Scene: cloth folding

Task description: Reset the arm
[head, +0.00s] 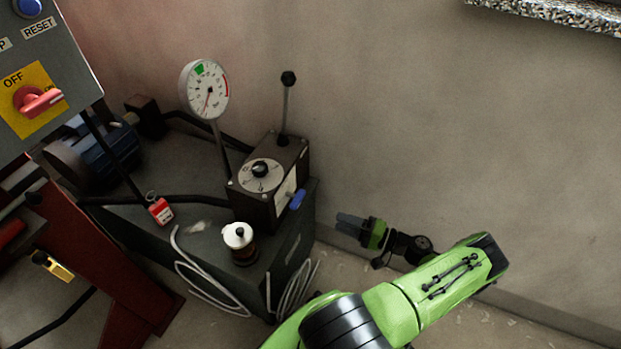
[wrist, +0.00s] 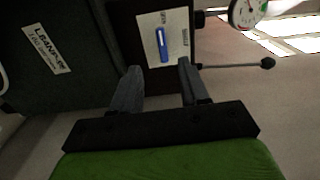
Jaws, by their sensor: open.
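My green arm reaches up from the bottom of the head view, and my gripper (head: 347,224) is in front of the wall, to the right of a dark machine box. In the wrist view my gripper (wrist: 157,80) shows two grey fingers spread apart with nothing between them. Beyond the fingertips is a light plate with a blue handle (wrist: 162,45) on the side of the dark control box. The blue handle (head: 297,199) also shows in the head view, to the left of the gripper and apart from it.
The control box (head: 268,185) carries a dial and an upright black-knobbed lever (head: 287,105). A round gauge (head: 204,90), a white-capped filler (head: 238,236) and a red padlock (head: 160,210) are on the machine. A panel with a red switch (head: 38,100) is upper left. Bare wall is at right.

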